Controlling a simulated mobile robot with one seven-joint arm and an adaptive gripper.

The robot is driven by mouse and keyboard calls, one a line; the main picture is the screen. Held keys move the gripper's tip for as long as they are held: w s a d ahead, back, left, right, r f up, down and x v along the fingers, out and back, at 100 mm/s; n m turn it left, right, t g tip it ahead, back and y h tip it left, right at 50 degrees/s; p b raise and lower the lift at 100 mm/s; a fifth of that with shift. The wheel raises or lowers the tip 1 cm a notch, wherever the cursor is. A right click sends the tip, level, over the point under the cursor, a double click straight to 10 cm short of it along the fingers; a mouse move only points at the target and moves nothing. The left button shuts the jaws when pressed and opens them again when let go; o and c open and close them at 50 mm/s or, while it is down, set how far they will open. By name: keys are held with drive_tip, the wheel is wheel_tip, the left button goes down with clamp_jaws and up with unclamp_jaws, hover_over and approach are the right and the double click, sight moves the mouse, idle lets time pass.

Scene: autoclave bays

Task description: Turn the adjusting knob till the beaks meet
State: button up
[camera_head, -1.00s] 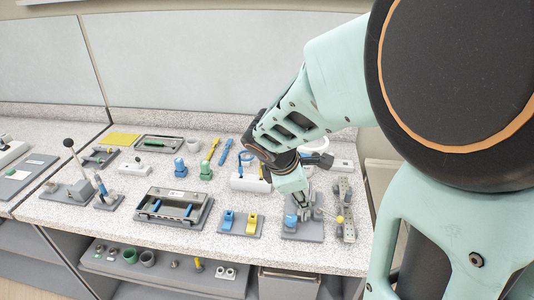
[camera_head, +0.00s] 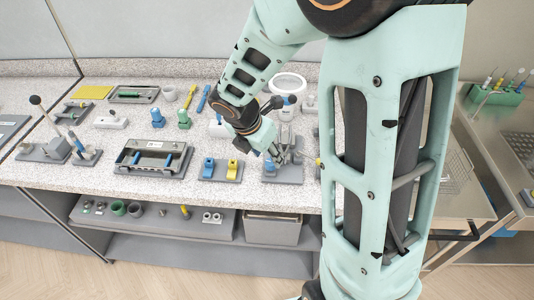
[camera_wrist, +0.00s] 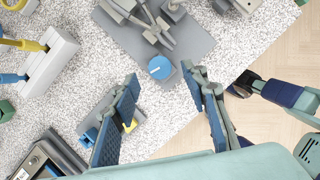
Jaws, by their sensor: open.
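The beak fixture is a grey plate (camera_wrist: 205,45) with grey, tong-like beaks (camera_wrist: 150,22) and a round blue adjusting knob (camera_wrist: 160,68) with a white mark on top. In the wrist view the beaks are partly cut off at the top edge; a gap shows between their arms. My gripper (camera_wrist: 161,76) is open and empty. Its two blue-padded fingers lie left and right of the knob in the picture; the height gap cannot be told. In the head view my gripper (camera_head: 275,152) is over the plate (camera_head: 270,176), hiding part of the fixture.
A small plate with a blue and a yellow block (camera_head: 232,169) stands left of the fixture. Further left is a grey framed tray (camera_head: 150,158). The bench's front edge is close by. A white holder (camera_wrist: 52,60) stands at the left in the wrist view.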

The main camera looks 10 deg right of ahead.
sight(271, 162)
drive_tip(key=x, duration=0.4)
drive_tip(key=shift+c, duration=0.6)
clamp_jaws()
